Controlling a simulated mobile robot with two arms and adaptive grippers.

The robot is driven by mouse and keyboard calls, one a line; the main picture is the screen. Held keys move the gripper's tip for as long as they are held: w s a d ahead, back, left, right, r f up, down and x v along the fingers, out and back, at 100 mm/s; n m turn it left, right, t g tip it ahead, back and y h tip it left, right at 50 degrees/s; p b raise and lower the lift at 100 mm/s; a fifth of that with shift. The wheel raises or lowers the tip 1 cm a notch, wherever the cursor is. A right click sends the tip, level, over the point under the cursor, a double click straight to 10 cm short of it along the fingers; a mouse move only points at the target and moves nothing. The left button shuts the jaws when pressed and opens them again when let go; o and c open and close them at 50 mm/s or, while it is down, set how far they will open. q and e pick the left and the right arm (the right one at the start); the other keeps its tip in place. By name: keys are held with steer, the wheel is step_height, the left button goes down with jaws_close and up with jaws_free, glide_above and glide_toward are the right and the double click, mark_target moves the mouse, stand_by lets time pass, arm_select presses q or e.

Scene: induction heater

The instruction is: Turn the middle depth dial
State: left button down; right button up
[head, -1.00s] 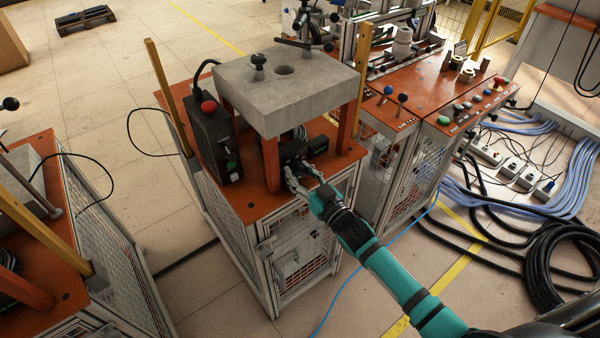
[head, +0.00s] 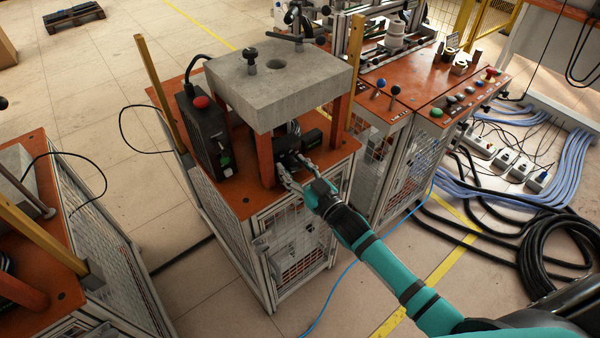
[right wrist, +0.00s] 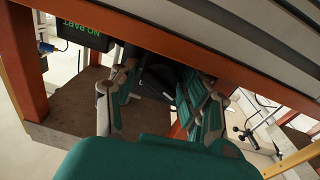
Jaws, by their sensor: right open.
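My right gripper (head: 290,161) is open at the front edge of the middle machine's orange top (head: 230,200), below the grey slab. Its fingertips are close to a dark unit (head: 286,144) under the slab; I cannot tell whether they touch. In the right wrist view the two fingers of the right gripper (right wrist: 160,92) are spread, with a dark shape (right wrist: 158,76) between and beyond them. The depth dial cannot be made out clearly in either view. My left gripper is out of view.
The thick slab (head: 280,85) stands on orange posts (head: 265,160) close above and beside the gripper. A black control box with a red button (head: 201,102) is at its left. A "NO PART" display (right wrist: 84,31) shows in the wrist view. Another machine (head: 440,85) stands right.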

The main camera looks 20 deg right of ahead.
steer(key=v, duration=1.2)
steer(key=shift+f, duration=0.2)
steer(key=s+d+f+m+g+h, duration=0.1)
steer(key=s+d+f+g, duration=0.2)
steer(key=f, duration=0.8)
steer(key=s+f+g+h, duration=0.2)
steer(key=s+f, duration=0.3)
steer(key=f, duration=0.5)
steer(key=s+d+f+m+g+h, duration=0.1)
steer(key=s+d+f+g, duration=0.2)
steer(key=f, duration=0.8)
steer(key=s+a+f+g, duration=0.1)
steer(key=s+f+g, duration=0.1)
steer(key=s+f, duration=0.3)
steer(key=s+a+f+g+h, duration=0.1)
steer(key=s+f+g, duration=0.2)
steer(key=s, duration=1.1)
steer(key=s+a+f+g, duration=0.1)
steer(key=s+f+g, duration=0.2)
steer(key=s+f, duration=0.5)
steer(key=shift+s+h, duration=0.3)
steer(key=shift+s, duration=0.6)
